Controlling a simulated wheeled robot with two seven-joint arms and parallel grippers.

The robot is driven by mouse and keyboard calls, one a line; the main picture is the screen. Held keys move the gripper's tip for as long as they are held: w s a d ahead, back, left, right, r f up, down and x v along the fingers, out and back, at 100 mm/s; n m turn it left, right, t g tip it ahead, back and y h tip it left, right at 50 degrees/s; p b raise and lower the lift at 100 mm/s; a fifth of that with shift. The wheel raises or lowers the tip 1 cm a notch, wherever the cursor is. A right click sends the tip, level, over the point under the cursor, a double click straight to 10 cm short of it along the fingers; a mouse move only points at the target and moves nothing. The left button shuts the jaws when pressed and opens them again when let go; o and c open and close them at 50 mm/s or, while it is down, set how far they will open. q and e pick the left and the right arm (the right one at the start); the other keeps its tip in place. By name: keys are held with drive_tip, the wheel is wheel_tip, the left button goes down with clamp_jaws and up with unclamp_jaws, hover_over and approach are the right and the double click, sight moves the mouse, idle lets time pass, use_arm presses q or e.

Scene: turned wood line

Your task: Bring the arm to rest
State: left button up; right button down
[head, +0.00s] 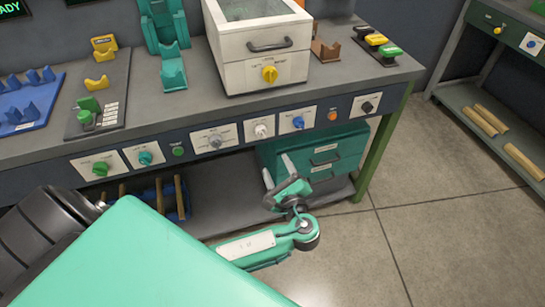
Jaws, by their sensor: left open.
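My left arm (140,260) comes in from the lower left, with its large teal link filling the near left. My left gripper (278,170) is open and empty, with its two pale fingers pointing up and to the left. It appears in front of the teal drawer unit (345,160) under the bench, below the row of knobs. I cannot tell how far it is from the drawers. My right gripper does not show.
The grey workbench (200,115) carries a white box with a handle (262,75), a blue rack (25,110) and coloured holders. Wooden rods (159,195) stand below at left. A second bench (480,100) stands at right. The floor (400,220) between is clear.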

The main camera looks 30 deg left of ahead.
use_arm(q)
drive_tip(key=shift+s+d, duration=0.25)
drive_tip(key=shift+d, duration=0.05)
